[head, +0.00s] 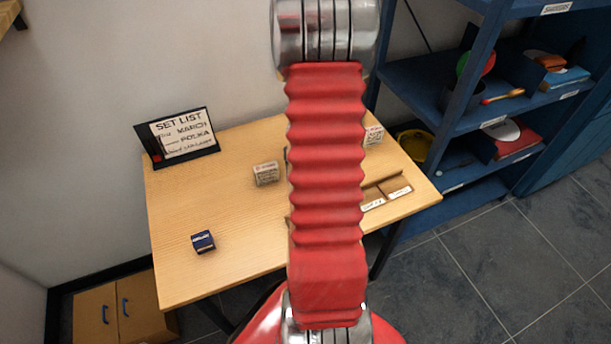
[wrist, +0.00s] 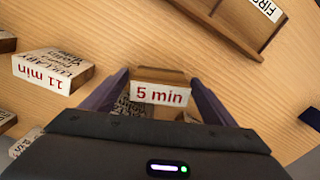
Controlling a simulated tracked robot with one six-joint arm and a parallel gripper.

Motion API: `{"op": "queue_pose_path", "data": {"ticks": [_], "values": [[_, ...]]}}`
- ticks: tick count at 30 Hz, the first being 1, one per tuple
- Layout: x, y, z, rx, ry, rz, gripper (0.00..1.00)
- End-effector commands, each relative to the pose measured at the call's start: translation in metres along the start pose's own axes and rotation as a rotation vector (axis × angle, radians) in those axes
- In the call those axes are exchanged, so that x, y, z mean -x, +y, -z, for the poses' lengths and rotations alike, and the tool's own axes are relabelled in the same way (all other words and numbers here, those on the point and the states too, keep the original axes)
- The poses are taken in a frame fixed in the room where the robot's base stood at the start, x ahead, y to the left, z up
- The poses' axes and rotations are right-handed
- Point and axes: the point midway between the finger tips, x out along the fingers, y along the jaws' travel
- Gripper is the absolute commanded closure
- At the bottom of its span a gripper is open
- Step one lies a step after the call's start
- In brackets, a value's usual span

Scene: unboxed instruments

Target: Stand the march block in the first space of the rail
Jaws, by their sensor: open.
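My gripper (wrist: 158,82) is open, and its two dark fingers stand on either side of a wooden block with a "5 min" label (wrist: 160,94). Small print on this block is too hidden to read, so I cannot tell whether it is the march block. Contact with the fingers is not clear. The wooden rail (wrist: 238,40) lies beyond at the upper right, with a "FIRST" label (wrist: 266,8); the part in view is empty. In the head view the rail (head: 384,186) shows beside my red arm, which hides my gripper.
A dark blue block (head: 203,242) sits at the table's front left. Other printed blocks (head: 265,174) (head: 374,134) stand farther back. A set list sign (head: 182,134) stands at the back left.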

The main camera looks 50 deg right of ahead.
Motion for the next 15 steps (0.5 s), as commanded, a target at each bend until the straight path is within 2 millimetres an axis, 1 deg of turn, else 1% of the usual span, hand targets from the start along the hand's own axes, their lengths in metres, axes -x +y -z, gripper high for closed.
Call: {"op": "queue_pose_path", "data": {"ticks": [8,15], "values": [[0.0002,0.0000,0.0000,0.000,0.000,0.000,0.20],[0.0003,0.0000,0.0000,0.000,0.000,0.000,0.37]]}}
